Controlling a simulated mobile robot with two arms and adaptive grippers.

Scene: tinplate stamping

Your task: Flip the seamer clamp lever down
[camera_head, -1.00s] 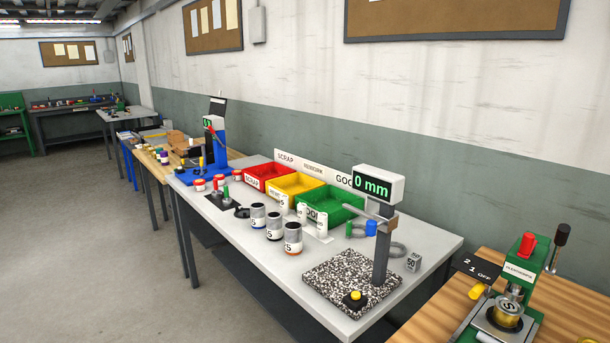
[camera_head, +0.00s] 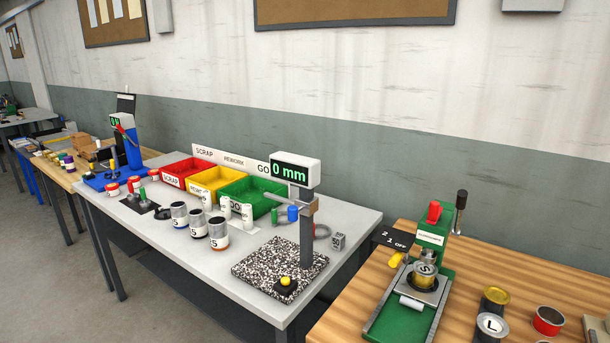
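The seamer (camera_head: 435,245) is a green machine on the wooden table at the right. A gold-topped can (camera_head: 424,274) sits in it on a metal plate. A lever with a black knob (camera_head: 460,199) stands upright at its back right. A red part (camera_head: 433,212) sits on top of the green column, and a yellow knob (camera_head: 397,260) is at its left side. I cannot tell for certain which of these is the clamp lever; the black-knobbed one points up. Neither of my grippers is in view.
On the wooden table (camera_head: 377,286), a gold can (camera_head: 494,300), a can marked L (camera_head: 490,328) and a red can (camera_head: 548,320) stand right of the seamer. The grey table (camera_head: 190,262) holds a gauge reading 0 mm (camera_head: 295,171), a speckled plate (camera_head: 262,262) and red, yellow and green bins.

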